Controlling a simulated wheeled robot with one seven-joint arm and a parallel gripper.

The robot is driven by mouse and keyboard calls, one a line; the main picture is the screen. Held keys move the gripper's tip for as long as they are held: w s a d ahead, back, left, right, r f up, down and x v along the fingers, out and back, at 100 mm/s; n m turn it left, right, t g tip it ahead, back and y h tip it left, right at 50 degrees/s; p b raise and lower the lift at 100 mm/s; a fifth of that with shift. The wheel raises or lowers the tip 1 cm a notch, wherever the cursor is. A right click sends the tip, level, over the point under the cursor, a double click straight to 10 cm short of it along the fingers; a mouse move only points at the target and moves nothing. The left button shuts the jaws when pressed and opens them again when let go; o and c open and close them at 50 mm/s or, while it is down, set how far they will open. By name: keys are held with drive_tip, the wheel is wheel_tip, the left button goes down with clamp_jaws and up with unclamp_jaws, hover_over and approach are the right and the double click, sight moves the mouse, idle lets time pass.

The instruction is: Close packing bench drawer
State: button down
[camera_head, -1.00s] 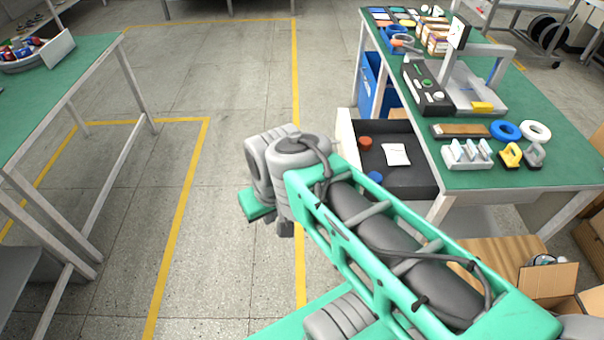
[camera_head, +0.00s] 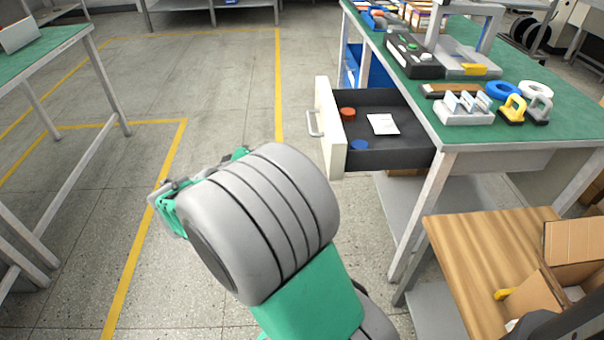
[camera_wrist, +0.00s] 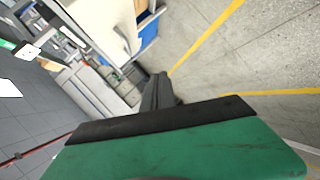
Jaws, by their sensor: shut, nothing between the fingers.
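The packing bench drawer (camera_head: 405,155) stands open in the head view, pulled out to the left from under the green-topped bench (camera_head: 560,130). Its cream front (camera_head: 329,125) carries a pale bar handle (camera_head: 312,123). Inside lie a red round item (camera_head: 348,112), a blue round item (camera_head: 360,145) and a white paper (camera_head: 383,124). My gripper (camera_wrist: 160,88) shows in the wrist view with its dark fingers together and empty. It is apart from the drawer. In the head view my arm is in front, left of and nearer than the drawer, and the fingertips cannot be made out there.
Tools, tape rolls (camera_head: 502,91) and a black device (camera_head: 412,57) sit on the bench top. A wooden surface (camera_head: 480,255) with open cardboard boxes stands at lower right. Another green table (camera_head: 45,50) is at left. The floor (camera_head: 215,85) between the tables is clear.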

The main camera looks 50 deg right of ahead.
drive_tip(key=s+d+f+n+h+b, duration=0.1)
drive_tip(key=d+f+n+h+b, duration=0.25)
drive_tip(key=d+f+b, duration=0.2)
drive_tip(key=d+h+b, duration=0.2)
drive_tip(key=d+b, duration=0.3)
drive_tip(key=d, duration=0.9)
drive_tip(key=shift+w+r+n, duration=0.2)
drive_tip(key=shift+r+n, duration=0.15)
drive_tip(key=shift+n, duration=0.1)
